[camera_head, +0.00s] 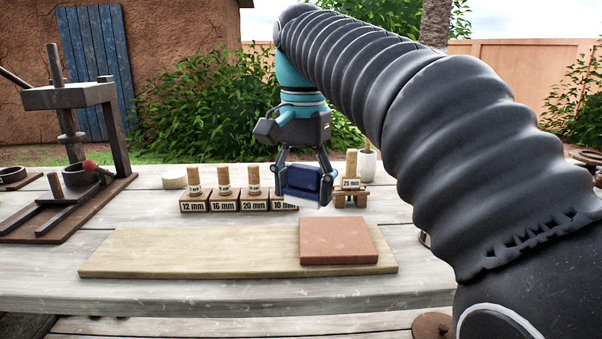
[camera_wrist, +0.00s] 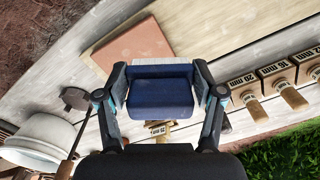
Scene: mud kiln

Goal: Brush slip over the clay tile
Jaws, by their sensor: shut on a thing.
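The reddish clay tile (camera_head: 338,240) lies flat on the right part of a pale wooden board (camera_head: 190,252). It also shows at the upper left in the wrist view (camera_wrist: 112,46). My gripper (camera_head: 304,180) is shut on a wide blue brush (camera_head: 299,180) with a pale lower edge. In the wrist view the brush (camera_wrist: 160,97) sits between the two fingers. The brush is held in the air, apart from the tile, towards its far side. A white bowl (camera_wrist: 38,140) stands at the lower left of the wrist view; its contents are hidden.
Several labelled wooden blocks with pegs (camera_head: 225,202) stand in a row behind the board. A 25 mm block (camera_head: 350,182) is on a small stand. A dark press (camera_head: 70,150) stands at the left. A dark-headed tool (camera_wrist: 75,98) lies near the bowl. The board's left part is clear.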

